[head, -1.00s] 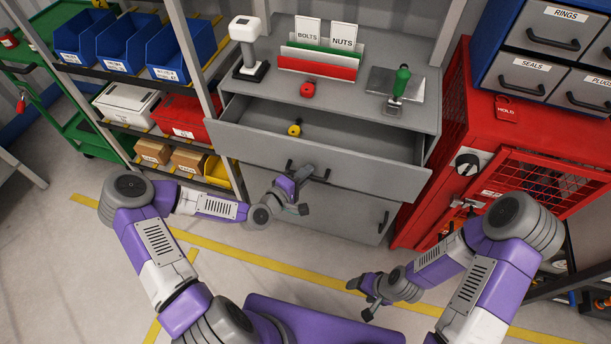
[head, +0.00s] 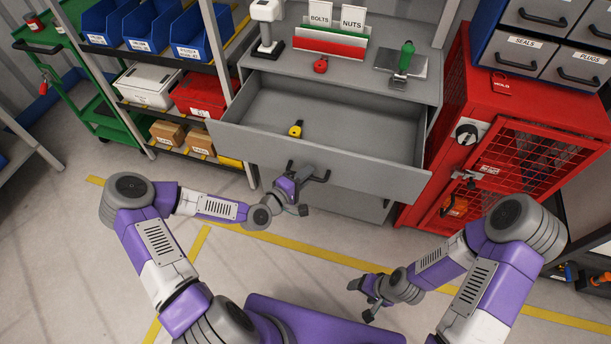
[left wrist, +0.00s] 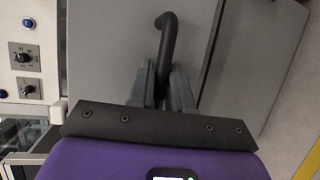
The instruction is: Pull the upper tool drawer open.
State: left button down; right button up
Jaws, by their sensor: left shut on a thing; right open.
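The upper tool drawer (head: 330,160) of the grey cabinet is pulled well out, its inside showing from above. A yellow and black object (head: 296,129) lies in it, towards the left; the rest of its floor looks bare. My left gripper (head: 298,190) is at the front of this drawer, shut on its dark bar handle. In the left wrist view the handle (left wrist: 167,40) runs between the two fingers (left wrist: 165,88). My right gripper (head: 366,298) is open and empty, low over the floor, apart from the cabinet.
A red padlock-like object (head: 320,66), a green-handled tool (head: 405,60) and a card rack stand on the cabinet top. A red mesh cage (head: 530,130) is close on the right, a shelf with bins (head: 200,35) on the left. The floor in front is clear.

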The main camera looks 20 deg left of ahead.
pick_arm(q)
jog(key=c, duration=1.4)
grip_release()
jog(key=p+v, duration=0.1)
jog(key=v, duration=0.6)
jog(key=shift+s+p, duration=0.25)
jog(key=shift+p, duration=0.1)
jog(key=shift+a+r, duration=0.1)
jog(key=s+d+f+m+g+p, duration=0.2)
jog(key=s+d+f+m+g, duration=0.4)
jog(key=s+d+f+g, duration=0.3)
jog(key=s+f+m+g+y, duration=0.2)
jog(key=s+f+m+g, duration=0.3)
jog(key=s, duration=0.3)
jog(key=shift+s+a+y+p, duration=0.15)
jog(key=shift+a+y+p, duration=0.15)
jog(key=shift+a+p, duration=0.15)
